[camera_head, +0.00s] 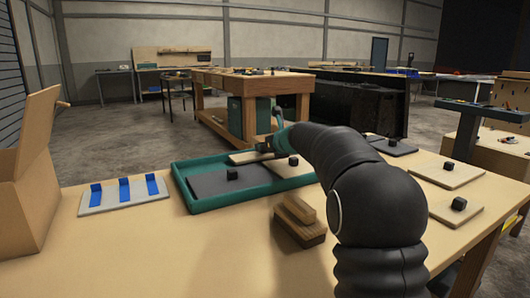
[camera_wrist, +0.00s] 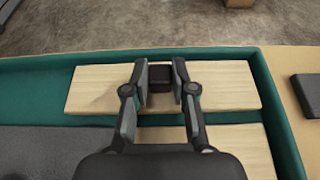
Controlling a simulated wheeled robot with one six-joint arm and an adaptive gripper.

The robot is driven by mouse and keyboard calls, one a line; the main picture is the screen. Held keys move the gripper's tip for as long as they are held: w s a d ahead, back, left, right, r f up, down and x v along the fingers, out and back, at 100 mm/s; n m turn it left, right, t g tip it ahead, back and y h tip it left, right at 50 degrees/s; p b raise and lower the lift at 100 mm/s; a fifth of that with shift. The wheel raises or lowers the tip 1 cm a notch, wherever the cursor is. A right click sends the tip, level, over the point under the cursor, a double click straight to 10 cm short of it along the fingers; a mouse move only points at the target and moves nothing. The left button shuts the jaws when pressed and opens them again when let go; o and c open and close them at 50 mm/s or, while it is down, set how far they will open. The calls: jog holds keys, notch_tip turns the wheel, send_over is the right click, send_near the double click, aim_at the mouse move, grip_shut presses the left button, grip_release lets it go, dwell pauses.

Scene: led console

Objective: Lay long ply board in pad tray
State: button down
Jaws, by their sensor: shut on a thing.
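The pale long ply board (camera_wrist: 100,88) lies lengthwise along the far side of the teal pad tray (camera_wrist: 262,85) in the wrist view. My gripper (camera_wrist: 160,78) is shut on the black knob at the board's middle. In the head view the board (camera_head: 242,157) shows at the tray's back (camera_head: 190,205), partly hidden by my arm. I cannot tell whether it rests on the tray floor. Another pale board (camera_head: 288,168) with a black knob and a dark grey board (camera_head: 208,184) with a knob are in the tray, nearer the front.
A grey panel with blue strips (camera_head: 108,201) and an open cardboard box (camera_head: 35,205) stand left. Stacked wooden blocks (camera_head: 300,222) sit in front of the tray. A dark knobbed board (camera_head: 390,149) and pale knobbed boards (camera_head: 445,176) lie right. The front-left tabletop is clear.

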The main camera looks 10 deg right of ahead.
jog(key=shift+f, duration=0.3)
jog(key=shift+f, duration=0.1)
jog(key=c, duration=0.9)
grip_release()
jog(key=shift+c, duration=0.2)
jog(key=shift+s+r, duration=0.15)
jog(key=shift+r, duration=0.05)
jog(key=v, duration=1.1)
jog(key=shift+s+d+r, duration=0.1)
jog(key=shift+s, duration=0.25)
